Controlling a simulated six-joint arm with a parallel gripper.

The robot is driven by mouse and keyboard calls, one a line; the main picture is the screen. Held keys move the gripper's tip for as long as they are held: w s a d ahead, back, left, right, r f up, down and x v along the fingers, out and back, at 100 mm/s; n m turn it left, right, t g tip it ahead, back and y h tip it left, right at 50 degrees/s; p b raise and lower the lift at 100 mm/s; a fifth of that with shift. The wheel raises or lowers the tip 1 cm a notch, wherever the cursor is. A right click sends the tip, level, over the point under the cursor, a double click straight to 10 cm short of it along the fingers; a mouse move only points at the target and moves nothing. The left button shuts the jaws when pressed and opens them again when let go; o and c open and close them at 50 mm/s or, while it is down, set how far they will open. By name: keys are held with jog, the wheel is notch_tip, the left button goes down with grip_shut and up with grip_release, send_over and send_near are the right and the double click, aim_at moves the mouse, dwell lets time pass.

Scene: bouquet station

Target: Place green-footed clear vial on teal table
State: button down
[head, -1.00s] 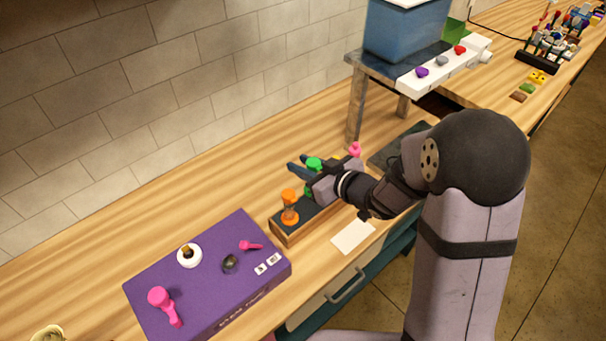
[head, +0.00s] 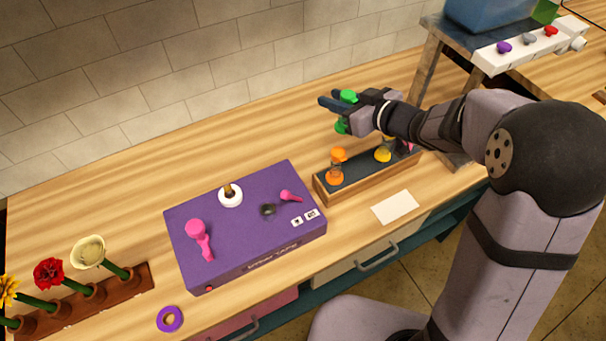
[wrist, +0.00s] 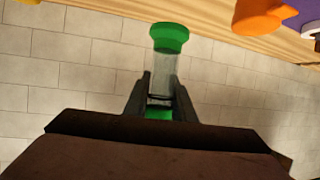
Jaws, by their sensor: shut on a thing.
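My gripper (head: 346,111) is shut on the green-footed clear vial (head: 341,127), with green ends showing above and below the fingers. It is held in the air above and behind the wooden vial rack. In the wrist view the vial (wrist: 162,68) stands between the fingers (wrist: 158,100), its clear body and one green end in plain sight, the other green end partly hidden. No plainly teal tabletop shows; a raised stand (head: 457,38) with a blue-grey top is at the back right, and the counter's cabinet front (head: 327,287) is teal.
The vial rack (head: 328,187) holds an orange vial (head: 337,166) and a yellow vial (head: 383,155); my arm covers its right end. A purple wrap-tape box (head: 240,245) lies left of it. A flower rack (head: 130,286) is at far left. The counter behind the rack is bare.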

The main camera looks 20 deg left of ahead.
jog(key=s+a+f+n+g+y+b, duration=0.1)
jog(key=a+f+n+g+b, duration=0.25)
jog(key=a, duration=0.65)
jog(key=s+a+f+n+g+y+b, duration=0.1)
jog(key=a+f+n+g+b, duration=0.25)
jog(key=a, duration=0.55)
jog(key=shift+g, duration=0.3)
jog(key=shift+a+f+p, duration=0.1)
jog(key=shift+f+p, duration=1.25)
jog(key=shift+f, duration=3.15)
jog(key=shift+f, duration=0.15)
jog(key=c, duration=1.5)
grip_release()
